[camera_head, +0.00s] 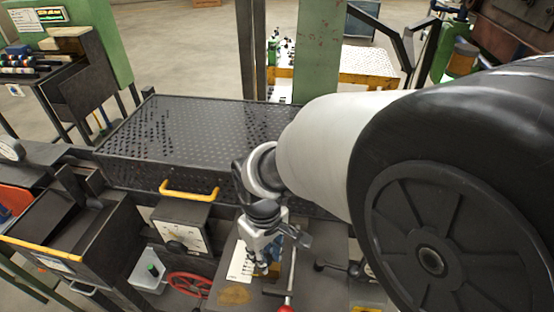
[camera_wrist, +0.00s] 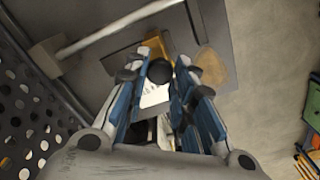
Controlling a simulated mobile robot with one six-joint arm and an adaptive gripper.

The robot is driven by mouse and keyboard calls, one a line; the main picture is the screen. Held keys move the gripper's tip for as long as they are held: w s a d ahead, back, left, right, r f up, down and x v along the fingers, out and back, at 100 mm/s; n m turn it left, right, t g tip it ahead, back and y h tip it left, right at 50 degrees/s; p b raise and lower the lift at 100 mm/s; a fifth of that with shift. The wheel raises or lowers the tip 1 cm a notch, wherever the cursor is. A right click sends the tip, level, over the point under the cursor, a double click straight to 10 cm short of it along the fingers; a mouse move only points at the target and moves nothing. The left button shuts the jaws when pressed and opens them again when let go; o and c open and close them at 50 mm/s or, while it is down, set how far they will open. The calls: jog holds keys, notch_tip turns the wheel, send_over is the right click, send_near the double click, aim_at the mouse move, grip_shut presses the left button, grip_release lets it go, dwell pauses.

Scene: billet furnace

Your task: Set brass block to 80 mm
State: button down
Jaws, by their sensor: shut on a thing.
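My gripper (camera_head: 262,268) points down over a grey plate in the head view. In the wrist view my gripper (camera_wrist: 160,78) has its blue-sided fingers closed around a round black knob (camera_wrist: 160,70). A brass-coloured block (camera_wrist: 150,46) shows just beyond the knob, partly hidden by the fingers; I cannot tell how the two are joined. A white marked plate (camera_head: 240,262) lies beside my gripper and also shows between the fingers in the wrist view (camera_wrist: 155,97). Its figures are not readable, so the block's setting cannot be read.
A flat tan patch (camera_head: 234,296) lies on the grey plate. A lever with a red ball (camera_head: 285,308) stands close to the right of my gripper. A perforated black guard (camera_head: 190,135) rises behind. A red handwheel (camera_head: 190,285) and a yellow-edged box (camera_head: 75,215) are left.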

jog(key=w+p, duration=0.1)
jog(key=w, duration=0.3)
jog(key=shift+d, duration=0.15)
jog(key=c, duration=1.3)
grip_release()
jog(key=shift+c, duration=0.2)
notch_tip(320, 180, up, 12)
